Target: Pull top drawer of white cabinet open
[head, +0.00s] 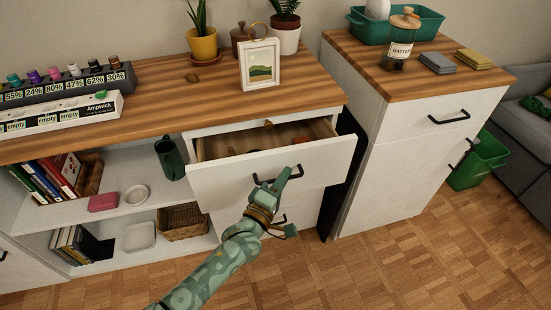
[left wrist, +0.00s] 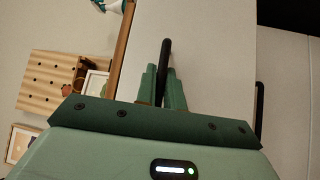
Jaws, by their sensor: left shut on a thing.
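The white cabinet under the wooden top has its top drawer (head: 225,187) pulled well out, with the open inside and a few small items showing. The drawer's black handle shows in the left wrist view (left wrist: 165,55), where it stands between my fingers. My left gripper (head: 270,185) is at the middle of the drawer front and is shut on the handle; its fingers (left wrist: 163,85) hug the bar from both sides. My right gripper is not in view.
A second white cabinet (head: 400,170) with a closed drawer stands to the right, a green bin (head: 478,160) beside it. A picture frame (head: 259,64) and potted plants stand on the wooden top (head: 160,100). Open shelves with books are at left. The floor in front is clear.

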